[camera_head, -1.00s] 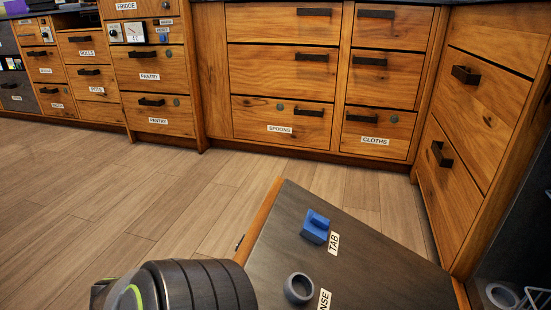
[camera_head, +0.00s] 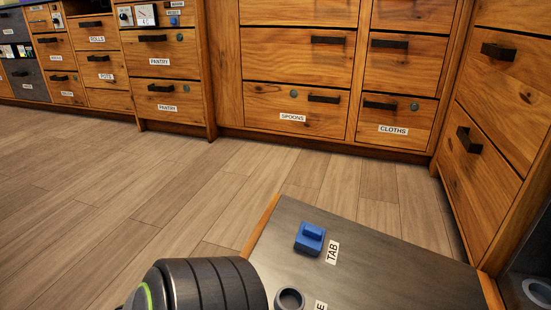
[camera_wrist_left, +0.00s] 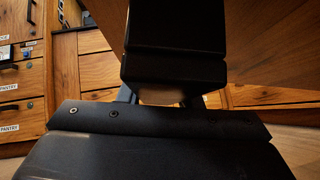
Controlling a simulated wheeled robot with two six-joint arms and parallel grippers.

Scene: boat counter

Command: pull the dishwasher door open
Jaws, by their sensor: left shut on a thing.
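The dishwasher door (camera_head: 375,265) is tipped down, its dark inner face turned up at the lower right of the head view. Its inner face carries a blue tab block (camera_head: 310,238) labelled TAB and a grey round cup (camera_head: 289,299). My left arm comes in at the bottom, beside the door's left edge; its jaws are hidden there. In the left wrist view my left gripper (camera_wrist_left: 172,97) is shut on a dark bar, which looks like the door handle (camera_wrist_left: 175,45), with the door's wooden front (camera_wrist_left: 265,40) behind. My right gripper is not in view.
Wooden drawers labelled SPOONS (camera_head: 292,108) and CLOTHS (camera_head: 398,120) stand shut along the back. More closed drawers (camera_head: 480,140) stand at the right, close to the door. The plank floor (camera_head: 130,190) is clear to the left. The dishwasher's opening (camera_head: 530,260) shows at the right edge.

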